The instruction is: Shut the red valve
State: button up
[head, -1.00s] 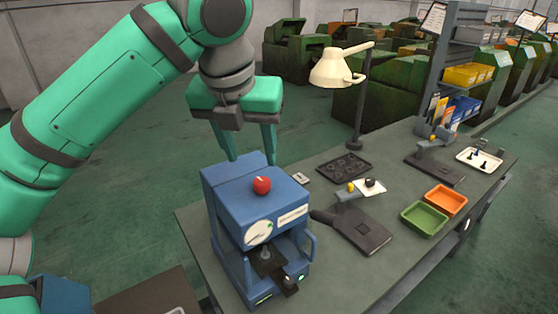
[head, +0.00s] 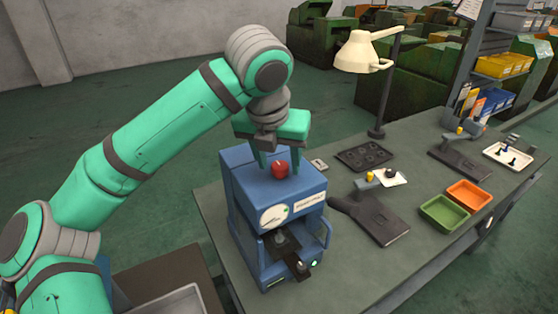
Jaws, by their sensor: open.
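The red valve (head: 281,169) is a small round red knob with a pale mark, on top of the blue machine (head: 240,195) with a round dial on its front. My gripper (head: 277,158) is open, its fingers pointing down over the machine's top. The fingers appear close to the red valve, one to its left and one to its right and behind. I cannot tell whether either finger touches the valve. The lower part of the right finger is partly hard to make out.
The grey workbench (head: 330,290) carries a dark tray (head: 364,157), a dark flat fixture (head: 378,222), a green tray (head: 444,212) and an orange tray (head: 468,195). A cream desk lamp (head: 364,52) stands behind, to the right of my gripper. Shelves stand at far right.

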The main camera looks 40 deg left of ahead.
jog(key=shift+w, duration=0.1)
jog(key=c, duration=1.1)
jog(key=shift+o, duration=0.2)
